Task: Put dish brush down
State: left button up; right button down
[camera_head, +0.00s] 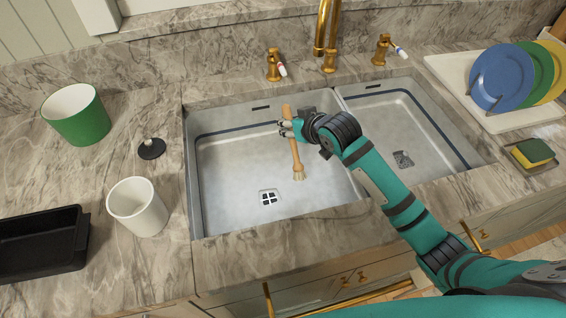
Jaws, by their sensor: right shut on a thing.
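The dish brush (294,152) has a light wooden handle and a pale bristle head, which points down toward the front of the picture. It is over the left basin (230,160) of the steel double sink. My right gripper (284,129) is shut on the upper part of the brush handle. I cannot tell whether the brush touches the basin floor. My left gripper is not in view.
A gold faucet (323,30) and two handles stand behind the sink. A green cup (78,118), white cup (138,208) and black tray (40,245) are at left. Plates (502,78) and a sponge (533,152) are at right. The left basin is otherwise clear.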

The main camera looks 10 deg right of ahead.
notch_tip(320, 180, down, 8)
jog(key=shift+r, duration=0.25)
jog(key=shift+f, duration=0.15)
jog(key=c, duration=1.2)
grip_release()
jog(key=v, duration=1.2)
jog(key=shift+r, duration=0.25)
